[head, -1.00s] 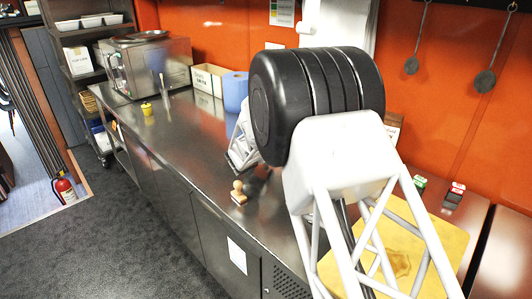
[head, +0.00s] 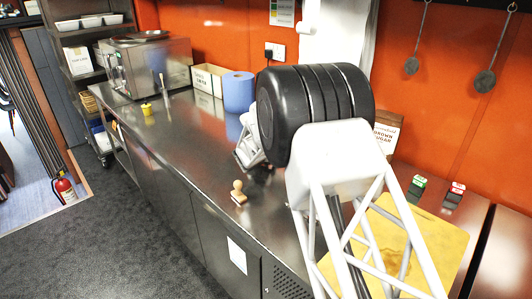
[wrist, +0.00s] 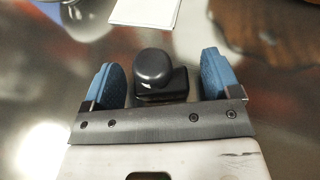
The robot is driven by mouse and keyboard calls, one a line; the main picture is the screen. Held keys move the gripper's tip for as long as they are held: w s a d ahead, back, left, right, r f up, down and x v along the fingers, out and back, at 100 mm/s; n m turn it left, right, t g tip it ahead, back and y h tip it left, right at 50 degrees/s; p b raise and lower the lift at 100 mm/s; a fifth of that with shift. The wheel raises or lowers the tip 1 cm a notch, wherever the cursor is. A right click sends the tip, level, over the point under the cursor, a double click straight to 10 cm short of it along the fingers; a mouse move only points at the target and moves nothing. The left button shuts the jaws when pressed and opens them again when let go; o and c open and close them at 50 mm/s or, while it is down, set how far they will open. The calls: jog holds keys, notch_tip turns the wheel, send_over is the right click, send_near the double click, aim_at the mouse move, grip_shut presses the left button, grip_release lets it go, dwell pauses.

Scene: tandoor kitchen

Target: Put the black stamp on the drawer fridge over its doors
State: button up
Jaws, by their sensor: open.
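The black stamp (wrist: 153,66), with a round knob on a dark rectangular base, stands upright on the shiny metal surface in the wrist view. My gripper (wrist: 162,80) is open around it, with one blue finger to its left and one to its right. Gaps show between the stamp and both fingers. In the head view my arm hides the gripper tip and the black stamp. The long steel counter (head: 178,140) has door fronts (head: 213,238) below its top; I cannot tell which section is the drawer fridge.
A wooden stamp (head: 238,193) stands near the counter's front edge. Green-topped (head: 417,188) and red-topped (head: 454,195) stamps stand right, beyond a yellowish board (head: 440,235). A blue roll (head: 238,92) and a brown sugar box (head: 386,134) are at the back. A white sheet (wrist: 145,12) lies beyond the stamp.

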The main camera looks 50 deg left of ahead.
dwell(0.3)
jog(key=c, duration=1.1)
jog(key=shift+r, duration=0.15)
jog(key=shift+r, duration=1.45)
jog(key=shift+s+d+r, duration=0.15)
jog(key=shift+r, duration=0.1)
jog(key=s+d, duration=0.3)
jog(key=d, duration=0.1)
jog(key=s+d+r, duration=0.1)
jog(key=s+d, duration=0.2)
jog(key=d, duration=0.1)
jog(key=s+d, duration=0.3)
jog(key=d, duration=0.1)
jog(key=shift+d+r, duration=0.15)
jog(key=shift+d, duration=0.2)
